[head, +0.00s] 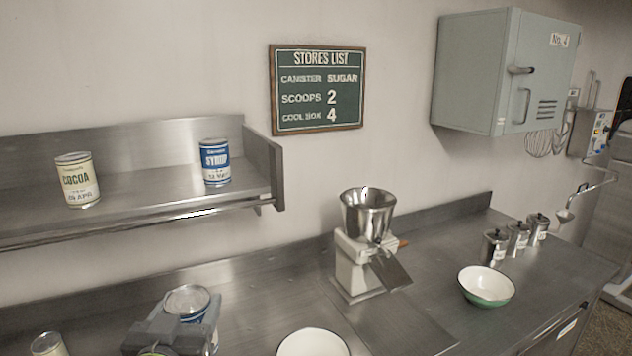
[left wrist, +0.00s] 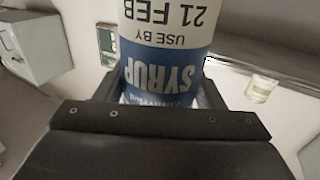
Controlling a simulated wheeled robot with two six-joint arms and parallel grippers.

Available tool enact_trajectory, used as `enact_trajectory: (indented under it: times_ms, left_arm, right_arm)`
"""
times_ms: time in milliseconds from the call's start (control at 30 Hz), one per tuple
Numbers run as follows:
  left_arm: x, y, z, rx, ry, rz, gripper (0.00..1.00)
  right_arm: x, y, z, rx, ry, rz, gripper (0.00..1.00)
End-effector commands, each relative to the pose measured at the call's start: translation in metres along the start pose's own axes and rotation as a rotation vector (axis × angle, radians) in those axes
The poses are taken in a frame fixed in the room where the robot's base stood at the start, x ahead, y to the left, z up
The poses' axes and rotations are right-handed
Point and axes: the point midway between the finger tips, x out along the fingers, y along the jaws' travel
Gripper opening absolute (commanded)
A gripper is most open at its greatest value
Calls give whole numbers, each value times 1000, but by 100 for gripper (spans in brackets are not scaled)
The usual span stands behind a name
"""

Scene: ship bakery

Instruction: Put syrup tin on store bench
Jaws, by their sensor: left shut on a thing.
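A syrup tin (left wrist: 165,60) with a blue and white label reading "USE BY 21 FEB" fills the middle of the left wrist view. Its round metal lid shows at the lower left of the head view (head: 187,299). My left gripper (head: 172,328) is shut on this tin, with a finger on each side of it; it also shows in the left wrist view (left wrist: 160,95). I cannot tell whether the tin's base touches the steel bench (head: 260,300). My right gripper is not in view.
A cocoa tin (head: 78,180) stands on the shelf. A mill (head: 358,262), a white bowl (head: 312,343), a green bowl (head: 487,287) and small canisters (head: 517,238) stand on the bench. A pale tin (head: 48,345) is at bottom left. Bench space is free left of the mill.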

Motion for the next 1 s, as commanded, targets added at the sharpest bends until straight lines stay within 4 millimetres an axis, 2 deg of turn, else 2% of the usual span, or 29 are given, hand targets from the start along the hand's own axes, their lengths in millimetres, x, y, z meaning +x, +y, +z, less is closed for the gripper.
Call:
enact_trajectory:
  times_ms: [33, 400, 500, 700, 1000]
  left_arm:
    - [2, 0, 15, 3, 5, 3, 22]
    - [3, 0, 76, 3, 5, 4, 22]
    - [3, 0, 87, 3, 5, 4, 22]
    - [3, 0, 97, 3, 5, 5, 22]
    - [3, 1, 97, 3, 4, 8, 22]
  right_arm:
    - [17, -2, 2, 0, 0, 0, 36]
    - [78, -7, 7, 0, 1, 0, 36]
    - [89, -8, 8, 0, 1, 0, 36]
    - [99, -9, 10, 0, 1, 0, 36]
    - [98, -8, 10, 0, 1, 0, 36]
